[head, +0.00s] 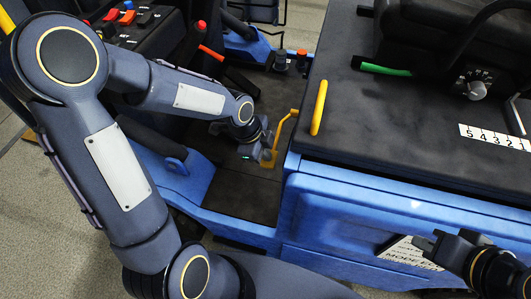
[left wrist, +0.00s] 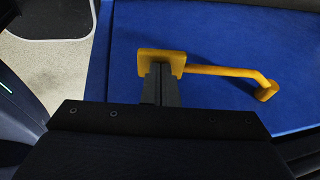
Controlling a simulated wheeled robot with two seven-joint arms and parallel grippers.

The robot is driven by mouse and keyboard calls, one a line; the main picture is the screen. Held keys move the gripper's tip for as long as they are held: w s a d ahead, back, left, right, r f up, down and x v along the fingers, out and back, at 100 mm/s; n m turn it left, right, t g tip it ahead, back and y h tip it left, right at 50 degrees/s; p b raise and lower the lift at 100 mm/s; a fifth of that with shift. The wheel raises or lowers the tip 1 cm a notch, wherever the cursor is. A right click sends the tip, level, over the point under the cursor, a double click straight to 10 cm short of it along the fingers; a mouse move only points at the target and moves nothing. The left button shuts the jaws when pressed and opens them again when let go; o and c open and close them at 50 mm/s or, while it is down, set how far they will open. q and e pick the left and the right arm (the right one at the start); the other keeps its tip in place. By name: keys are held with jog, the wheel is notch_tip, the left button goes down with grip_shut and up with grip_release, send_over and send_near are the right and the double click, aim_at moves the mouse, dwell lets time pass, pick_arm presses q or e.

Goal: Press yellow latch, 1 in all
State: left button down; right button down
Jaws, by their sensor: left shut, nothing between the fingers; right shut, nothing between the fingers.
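The yellow latch (head: 282,128) is a bent rod with a flat square pad at its lower end. It stands beside the blue side of the seat base in the head view. In the left wrist view the latch (left wrist: 220,71) runs from the pad on the left to a stub at right. My left gripper (head: 264,154) is shut and empty. Its fingertips (left wrist: 159,68) overlap the latch's pad and look to be at or touching it; contact is hard to confirm. My right gripper (head: 428,246) is shut and empty, in front of the blue side at lower right.
A separate yellow handle (head: 319,108) stands on the dark top of the seat base. A green-gripped lever (head: 384,69), a black knob (head: 477,88) and a number strip (head: 495,137) lie further right. A red-gripped lever (head: 211,52) is behind my left arm. The dark floor (head: 240,195) is clear.

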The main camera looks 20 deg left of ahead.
aim_at(263, 161)
pick_arm(q)
jog(key=shift+t, duration=0.9)
notch_tip(263, 161, down, 4)
jog(key=b, duration=0.5)
jog(key=shift+w+f+b, duration=0.1)
jog(key=shift+f+b, duration=0.3)
jog(key=shift+b, duration=0.1)
jog(key=shift+f, duration=0.1)
